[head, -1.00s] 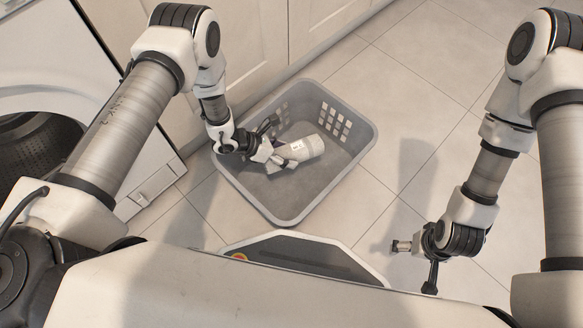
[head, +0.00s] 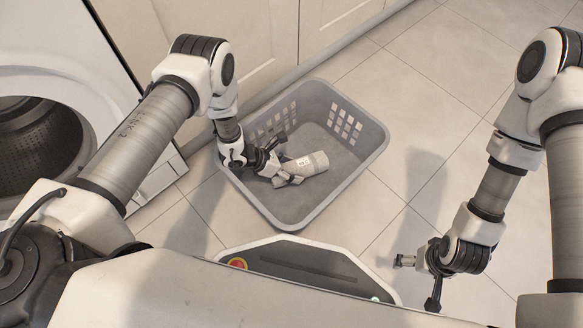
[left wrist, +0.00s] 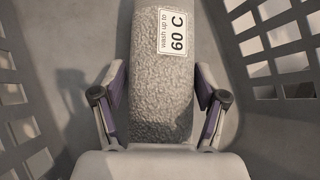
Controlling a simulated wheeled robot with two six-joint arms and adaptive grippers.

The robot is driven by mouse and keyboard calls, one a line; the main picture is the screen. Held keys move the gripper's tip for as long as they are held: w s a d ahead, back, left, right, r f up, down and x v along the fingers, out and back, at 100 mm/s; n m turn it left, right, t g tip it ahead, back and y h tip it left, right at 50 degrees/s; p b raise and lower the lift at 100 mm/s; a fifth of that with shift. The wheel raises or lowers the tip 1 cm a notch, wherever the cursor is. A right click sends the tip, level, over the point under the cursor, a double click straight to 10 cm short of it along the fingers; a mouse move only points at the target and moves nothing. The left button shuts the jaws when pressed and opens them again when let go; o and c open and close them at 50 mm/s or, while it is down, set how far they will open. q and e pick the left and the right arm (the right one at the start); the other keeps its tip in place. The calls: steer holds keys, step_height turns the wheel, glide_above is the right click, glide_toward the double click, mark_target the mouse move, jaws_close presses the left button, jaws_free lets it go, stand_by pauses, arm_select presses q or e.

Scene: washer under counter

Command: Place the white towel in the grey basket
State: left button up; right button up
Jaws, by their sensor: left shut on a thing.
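The white towel (head: 308,163) is a rolled, off-white bundle. In the left wrist view the towel (left wrist: 160,70) has a rough weave and a label reading "wash up to 60 C". The grey basket (head: 366,165) stands on the floor, with slotted walls; its wall also shows in the left wrist view (left wrist: 238,60). My left gripper (head: 284,174) reaches over the basket's left rim and is shut on one end of the towel, within the basket's walls. In the left wrist view its fingers (left wrist: 160,108) press both sides of the towel.
The washer (head: 60,60) stands at the left with its round drum opening showing. Cabinet doors (head: 255,40) run along behind the basket. The tiled floor (head: 420,90) right of the basket is clear.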

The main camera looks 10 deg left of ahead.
arm_select(q)
steer(key=o, duration=1.3)
steer(key=shift+f, duration=0.1)
steer(key=shift+o, duration=0.2)
steer(key=p+v, duration=0.1)
steer(key=v, duration=0.1)
steer(key=p+v, duration=0.2)
steer(key=v, duration=0.1)
steer(key=r+p+v, duration=0.1)
steer(key=v, duration=0.1)
steer(key=shift+w+d+r, duration=0.1)
steer(key=shift+d, duration=0.15)
steer(key=shift+s+a+r+p, duration=0.2)
steer(key=shift+a+p, duration=0.1)
steer(key=shift+a, duration=0.1)
